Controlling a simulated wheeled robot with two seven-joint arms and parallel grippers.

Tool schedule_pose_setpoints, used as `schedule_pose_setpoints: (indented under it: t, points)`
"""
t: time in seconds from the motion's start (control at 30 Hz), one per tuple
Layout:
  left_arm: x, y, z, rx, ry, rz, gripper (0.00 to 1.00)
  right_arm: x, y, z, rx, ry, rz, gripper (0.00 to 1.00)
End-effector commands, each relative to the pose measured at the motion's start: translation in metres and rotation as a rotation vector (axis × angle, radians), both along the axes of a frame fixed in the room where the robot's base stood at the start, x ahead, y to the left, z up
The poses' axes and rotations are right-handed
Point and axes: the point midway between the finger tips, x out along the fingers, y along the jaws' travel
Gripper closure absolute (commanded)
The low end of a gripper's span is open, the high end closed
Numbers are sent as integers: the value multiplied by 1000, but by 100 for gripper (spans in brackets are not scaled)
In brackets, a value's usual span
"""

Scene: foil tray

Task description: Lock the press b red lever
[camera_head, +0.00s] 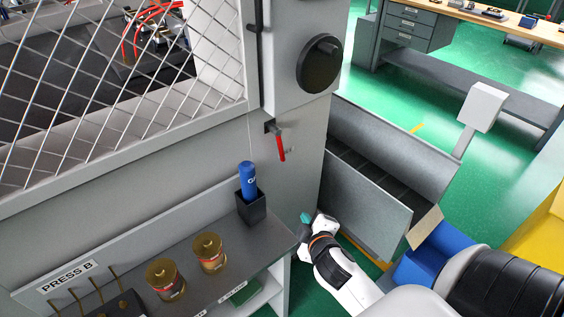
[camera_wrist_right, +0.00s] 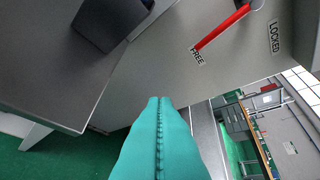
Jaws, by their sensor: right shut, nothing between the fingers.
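The red lever (camera_head: 281,145) hangs from a dark pivot on the grey face of the press, slanting slightly right. In the right wrist view the lever (camera_wrist_right: 224,27) has its free end beside the FREE label (camera_wrist_right: 197,56). The LOCKED label (camera_wrist_right: 275,37) is apart from it, to the right. My right gripper (camera_head: 306,217) is below and right of the lever, near the shelf corner, not touching the lever. Its teal fingers (camera_wrist_right: 159,102) are pressed together and empty. My left gripper is not in view.
A shelf marked PRESS B (camera_head: 68,276) holds brass canisters (camera_head: 209,253) and a dark cup (camera_head: 251,209) with a blue bottle (camera_head: 248,180). A mesh guard (camera_head: 120,75) stands left of the lever. A grey metal bin (camera_head: 365,205) and a blue box (camera_head: 425,252) are at the right.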

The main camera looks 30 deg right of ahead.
Motion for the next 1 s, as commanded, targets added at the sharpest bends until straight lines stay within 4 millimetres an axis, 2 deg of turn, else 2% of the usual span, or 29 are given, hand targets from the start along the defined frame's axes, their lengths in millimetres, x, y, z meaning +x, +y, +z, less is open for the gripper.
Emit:
schedule_pose_setpoints:
  t: [0.1,0.2,0.4,0.6,1.0]
  points:
    - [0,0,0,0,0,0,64,30,-17,20,-243,-117,125,100]
    - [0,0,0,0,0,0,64,48,-21,31,-439,-190,246,100]
    - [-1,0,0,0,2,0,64,67,-17,34,-703,-261,446,100]
    - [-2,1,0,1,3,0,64,71,-13,31,-796,-280,533,100]
    - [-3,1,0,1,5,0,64,74,-12,31,-798,-283,537,100]
